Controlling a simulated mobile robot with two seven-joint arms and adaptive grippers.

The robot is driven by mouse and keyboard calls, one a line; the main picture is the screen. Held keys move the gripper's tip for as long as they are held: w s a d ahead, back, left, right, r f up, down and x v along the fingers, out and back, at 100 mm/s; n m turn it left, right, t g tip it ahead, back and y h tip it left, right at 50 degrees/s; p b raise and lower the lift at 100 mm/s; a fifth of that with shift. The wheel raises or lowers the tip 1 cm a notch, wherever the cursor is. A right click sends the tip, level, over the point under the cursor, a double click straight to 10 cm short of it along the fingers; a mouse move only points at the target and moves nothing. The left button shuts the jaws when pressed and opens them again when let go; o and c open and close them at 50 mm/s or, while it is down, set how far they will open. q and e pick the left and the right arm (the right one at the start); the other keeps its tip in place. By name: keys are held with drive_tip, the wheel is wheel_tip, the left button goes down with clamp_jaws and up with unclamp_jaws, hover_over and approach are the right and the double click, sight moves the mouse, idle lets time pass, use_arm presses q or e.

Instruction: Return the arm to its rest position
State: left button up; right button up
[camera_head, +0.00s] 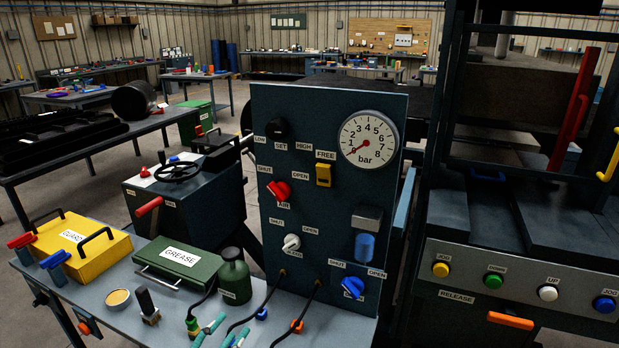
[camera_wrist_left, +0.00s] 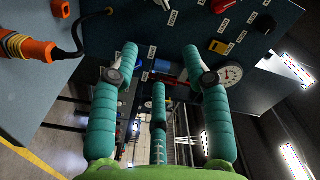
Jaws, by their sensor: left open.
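My left gripper (camera_head: 221,333) shows at the bottom edge of the head view, just in front of the bench (camera_head: 110,275) and low before the dark control panel (camera_head: 230,200). Only the tips of its teal fingers show there. In the left wrist view its teal fingers (camera_wrist_left: 160,68) stand apart with nothing between them. The panel fills the upper part of that view, with its round gauge (camera_wrist_left: 230,73) beyond the right finger. My right gripper is in neither view.
Hoses with a green connector (camera_head: 192,326) and an orange connector (camera_head: 297,326) hang close to the gripper. A green bottle (camera_head: 234,278), a grease box (camera_head: 180,264) and a yellow box (camera_head: 80,248) stand on the bench. The press (camera_head: 520,275) stands at the right.

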use_arm(q)
drive_tip(key=s+a+f+n+g+y, duration=0.3)
drive_tip(key=s+f+n+g+y, duration=0.3)
drive_tip(key=s+f+n, duration=0.25)
drive_tip(key=s+f+n+g, duration=0.2)
drive_tip(key=s+f+g, duration=0.15)
drive_tip(key=s, duration=0.45)
drive_tip(key=s+f+n+g, duration=0.15)
drive_tip(key=s+g, duration=0.25)
drive_tip(key=s, duration=0.4)
wheel_tip(320, 180, down, 25)
drive_tip(key=s, duration=0.3)
drive_tip(key=s+a+f+g, duration=0.2)
drive_tip(key=s+a+f, duration=0.1)
drive_tip(key=s+f, duration=0.9)
drive_tip(key=s, duration=0.2)
drive_tip(key=shift+s+a+f+m+y, duration=0.3)
drive_tip(key=shift+m+y, duration=0.1)
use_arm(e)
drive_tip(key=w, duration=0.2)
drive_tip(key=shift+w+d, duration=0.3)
